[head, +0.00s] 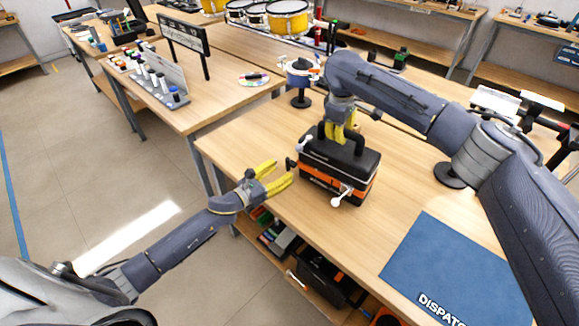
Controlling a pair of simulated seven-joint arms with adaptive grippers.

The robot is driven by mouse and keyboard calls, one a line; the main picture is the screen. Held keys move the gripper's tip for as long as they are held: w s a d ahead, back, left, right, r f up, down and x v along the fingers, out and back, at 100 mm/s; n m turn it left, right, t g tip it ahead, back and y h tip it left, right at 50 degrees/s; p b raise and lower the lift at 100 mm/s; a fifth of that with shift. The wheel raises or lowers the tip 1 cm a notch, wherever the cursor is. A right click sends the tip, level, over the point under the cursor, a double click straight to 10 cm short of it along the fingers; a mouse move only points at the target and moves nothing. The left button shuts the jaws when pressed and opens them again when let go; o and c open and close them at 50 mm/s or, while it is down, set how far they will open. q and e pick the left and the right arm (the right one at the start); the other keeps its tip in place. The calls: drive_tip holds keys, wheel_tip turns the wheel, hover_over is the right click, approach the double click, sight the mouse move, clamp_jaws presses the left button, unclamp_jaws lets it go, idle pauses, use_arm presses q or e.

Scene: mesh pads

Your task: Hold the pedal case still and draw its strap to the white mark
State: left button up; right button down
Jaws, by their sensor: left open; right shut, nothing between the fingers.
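The pedal case (327,185), a black box with an orange band, stands upright on the wooden table. A black handle or strap loop rises from its top, partly hidden by my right gripper. A white knobbed piece (341,196) sticks out from its front side. My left gripper (283,176) has its yellow fingers spread, empty, just left of the case and apart from it. My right gripper (342,138) points down over the top of the case, beside the black loop, its fingers shut with nothing held. I cannot make out the white mark on the strap.
A blue mat (455,270) lies at the table's front right. A round black base (452,175) stands right of the case. A small drum-like item on a stand (301,80) is behind it. Shelves with boxes sit below the front edge. The table left of the mat is clear.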

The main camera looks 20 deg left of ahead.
sight(290, 166)
use_arm(q)
drive_tip(key=shift+x, duration=2.15)
drive_tip(key=shift+s, duration=0.1)
clamp_jaws()
